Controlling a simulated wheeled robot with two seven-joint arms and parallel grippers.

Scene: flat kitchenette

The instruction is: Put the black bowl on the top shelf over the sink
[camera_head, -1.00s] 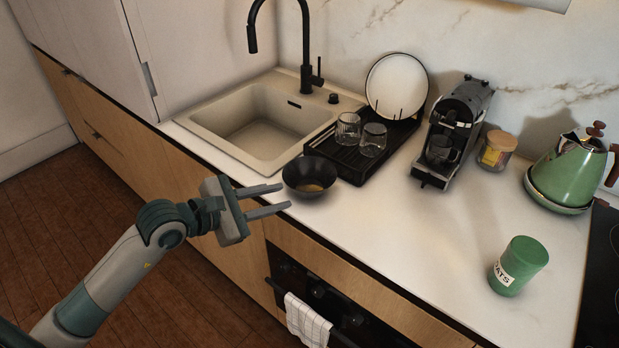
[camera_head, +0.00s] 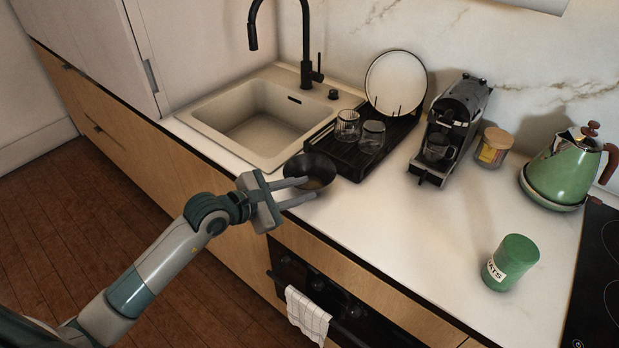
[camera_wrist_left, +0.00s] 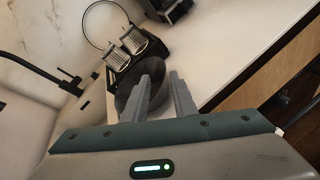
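The black bowl (camera_head: 322,165) is on the counter (camera_head: 384,232) near its front edge, between the sink and the drying rack. It looks slightly tilted. My left gripper (camera_head: 311,188) is at the bowl's near left side, fingers apart and pointing at it; one finger overlaps the bowl in the picture. In the left wrist view the bowl (camera_wrist_left: 126,87) shows behind the left finger of the gripper (camera_wrist_left: 165,72). Whether the fingers touch the bowl or straddle its rim, I cannot tell. The top shelf over the sink and my right gripper are out of view.
The sink (camera_head: 212,115) with a black faucet (camera_head: 306,50) is at the left. A black drying rack (camera_head: 350,160) with glasses and a plate (camera_head: 396,82) stands behind the bowl. A coffee machine (camera_head: 455,125), jar (camera_head: 493,148), green kettle (camera_head: 562,170) and green canister (camera_head: 511,262) stand further right.

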